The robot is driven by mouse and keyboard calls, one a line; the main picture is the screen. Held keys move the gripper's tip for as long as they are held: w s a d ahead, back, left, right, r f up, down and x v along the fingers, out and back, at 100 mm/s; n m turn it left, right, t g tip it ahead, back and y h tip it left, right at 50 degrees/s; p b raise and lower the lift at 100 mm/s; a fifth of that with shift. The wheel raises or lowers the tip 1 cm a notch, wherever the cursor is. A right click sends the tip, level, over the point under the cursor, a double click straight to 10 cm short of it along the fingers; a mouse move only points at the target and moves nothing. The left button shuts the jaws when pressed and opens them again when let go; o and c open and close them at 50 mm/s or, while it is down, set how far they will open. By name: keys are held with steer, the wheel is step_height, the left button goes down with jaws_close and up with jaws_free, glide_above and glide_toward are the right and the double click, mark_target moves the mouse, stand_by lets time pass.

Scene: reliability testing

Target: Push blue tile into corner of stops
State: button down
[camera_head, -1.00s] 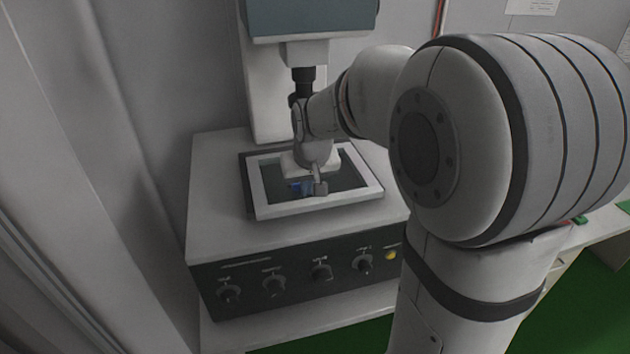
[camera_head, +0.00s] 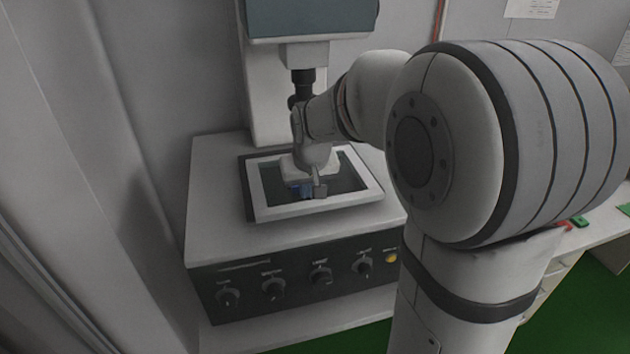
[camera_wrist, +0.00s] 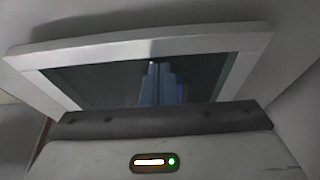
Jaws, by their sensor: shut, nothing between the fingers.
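The blue tile (camera_head: 302,190) lies on the dark glass inside the white frame of the instrument's stage, partly hidden by my gripper. My gripper (camera_head: 319,190) points down into the framed area, just right of the tile in the head view. I cannot tell whether the fingers touch the tile. The corner stops cannot be made out.
The white stage frame (camera_head: 262,206) forms a raised border around the glass. The instrument's dark lens barrel (camera_head: 302,80) hangs above the stage, close to my wrist. A front panel with knobs (camera_head: 273,288) and a yellow button (camera_head: 391,256) sits below.

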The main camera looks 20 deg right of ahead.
steer(key=shift+w+p, duration=0.55)
steer(key=shift+w, duration=2.7)
steer(key=shift+s+p+v, duration=0.25)
steer(key=shift+p+v, duration=0.75)
steer(key=shift+v, duration=1.3)
steer(key=shift+f, duration=0.15)
steer(key=shift+s, duration=0.1)
